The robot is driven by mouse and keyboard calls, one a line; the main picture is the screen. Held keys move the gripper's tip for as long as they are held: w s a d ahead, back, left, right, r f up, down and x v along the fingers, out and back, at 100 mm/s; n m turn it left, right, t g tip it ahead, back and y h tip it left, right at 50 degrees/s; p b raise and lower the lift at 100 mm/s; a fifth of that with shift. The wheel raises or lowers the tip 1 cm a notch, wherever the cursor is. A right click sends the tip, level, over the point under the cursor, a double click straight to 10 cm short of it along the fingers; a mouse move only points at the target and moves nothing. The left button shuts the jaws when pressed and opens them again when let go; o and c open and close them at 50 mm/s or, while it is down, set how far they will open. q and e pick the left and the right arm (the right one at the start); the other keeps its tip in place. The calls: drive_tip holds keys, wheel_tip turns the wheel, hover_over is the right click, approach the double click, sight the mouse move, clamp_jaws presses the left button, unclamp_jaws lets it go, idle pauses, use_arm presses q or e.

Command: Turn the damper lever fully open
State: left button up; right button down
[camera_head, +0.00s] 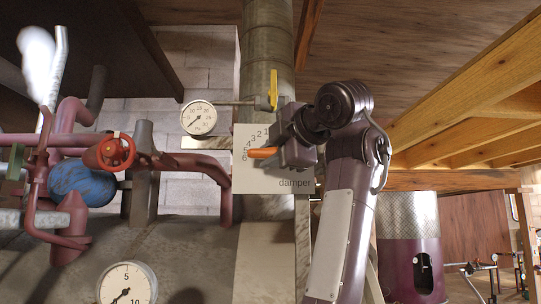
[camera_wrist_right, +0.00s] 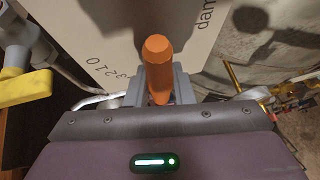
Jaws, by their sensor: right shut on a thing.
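The damper lever (camera_head: 262,153) has an orange handle. In the head view it points left, its tip close to the 5 and 6 of the scale on the white damper plate (camera_head: 241,173). My right gripper (camera_head: 288,152) is shut on the lever in front of the plate. In the right wrist view the orange lever (camera_wrist_right: 158,60) stands up from between the grey fingers of the gripper (camera_wrist_right: 160,96), and the plate (camera_wrist_right: 110,35) lies behind it. The lever's pivot is hidden by the gripper. My left gripper is not in view.
A yellow handle (camera_head: 273,90) on a rod sits just above the gripper, by the flue pipe (camera_head: 268,50). A round gauge (camera_head: 198,117) is to the left. Red pipes with a red valve wheel (camera_head: 116,152) fill the left side. A purple vessel (camera_head: 412,265) stands lower right.

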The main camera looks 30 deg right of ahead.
drive_tip(key=shift+w+f, duration=0.1)
drive_tip(key=shift+f, duration=0.1)
drive_tip(key=c, duration=1.3)
unclamp_jaws()
drive_tip(key=shift+r, duration=0.1)
drive_tip(key=shift+s, duration=0.2)
drive_tip(key=shift+s+b, duration=0.35)
drive_tip(key=shift+b, duration=0.05)
drive_tip(key=s+b, duration=0.1)
drive_tip(key=s, duration=0.1)
drive_tip(key=s+r+b, duration=0.1)
drive_tip(key=s, duration=0.1)
drive_tip(key=s+b, duration=0.1)
drive_tip(key=s, duration=0.1)
drive_tip(key=shift+s+d+r, duration=0.1)
drive_tip(key=shift+s+r, duration=0.15)
drive_tip(key=shift+s, duration=0.1)
